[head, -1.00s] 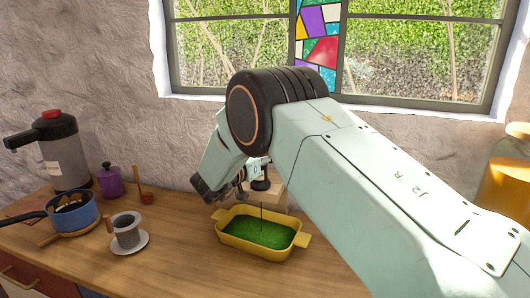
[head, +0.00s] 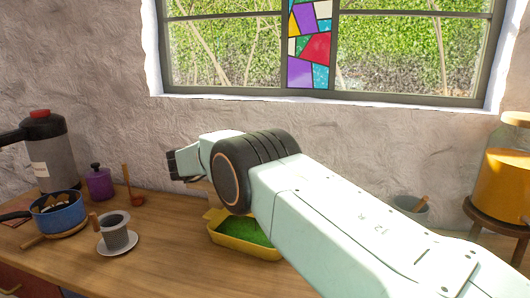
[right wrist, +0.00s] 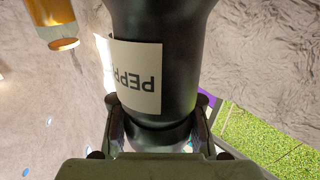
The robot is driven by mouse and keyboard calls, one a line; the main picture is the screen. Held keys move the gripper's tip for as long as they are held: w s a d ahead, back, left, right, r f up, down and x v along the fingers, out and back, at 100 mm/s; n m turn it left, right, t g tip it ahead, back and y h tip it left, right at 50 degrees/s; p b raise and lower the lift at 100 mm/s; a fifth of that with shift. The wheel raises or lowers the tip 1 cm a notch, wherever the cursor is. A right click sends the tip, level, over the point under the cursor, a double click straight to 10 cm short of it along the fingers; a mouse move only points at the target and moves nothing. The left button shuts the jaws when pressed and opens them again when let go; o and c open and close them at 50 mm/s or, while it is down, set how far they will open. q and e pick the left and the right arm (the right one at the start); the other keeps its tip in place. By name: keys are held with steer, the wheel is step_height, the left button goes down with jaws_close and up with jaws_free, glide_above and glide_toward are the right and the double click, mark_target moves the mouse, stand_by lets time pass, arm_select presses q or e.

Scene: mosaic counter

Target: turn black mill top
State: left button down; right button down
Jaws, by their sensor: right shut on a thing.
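The black mill (right wrist: 150,45) fills the upper middle of the right wrist view, with a pale label (right wrist: 137,78) reading upside down as the start of "PEPPER". My right gripper (right wrist: 157,120) is shut on the mill around its narrow neck and rounded top, with one finger on each side. The mill's far end is cut off by the picture edge. In the head view the mill and my right gripper's fingers do not show; my own right arm covers that area. My left gripper is in neither view.
A yellow tray (head: 222,240) with green filling lies partly behind my arm. A cup on a saucer (head: 118,248), a blue pot (head: 58,213), a purple jar (head: 99,184) and a grey flask (head: 45,155) stand at left. An amber jar (head: 505,176) stands on a stool at right.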

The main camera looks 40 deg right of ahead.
steer(key=shift+s+f+g, duration=0.1)
steer(key=shift+f+g, duration=0.2)
stand_by(0.4)
steer(key=c, duration=1.3)
jaws_free()
steer(key=shift+w+r, duration=0.1)
steer(key=shift+w, duration=0.1)
steer(key=shift+o, duration=1.4)
steer(key=shift+s+r, duration=0.15)
steer(key=a, duration=0.5)
steer(key=shift+w+a, duration=0.25)
steer(key=shift+w, duration=0.05)
steer(key=shift+w+a, duration=0.2)
steer(key=shift+a, duration=0.5)
steer(key=shift+s+a, duration=0.1)
steer(key=shift+a, duration=0.25)
steer(key=shift+o, duration=0.2)
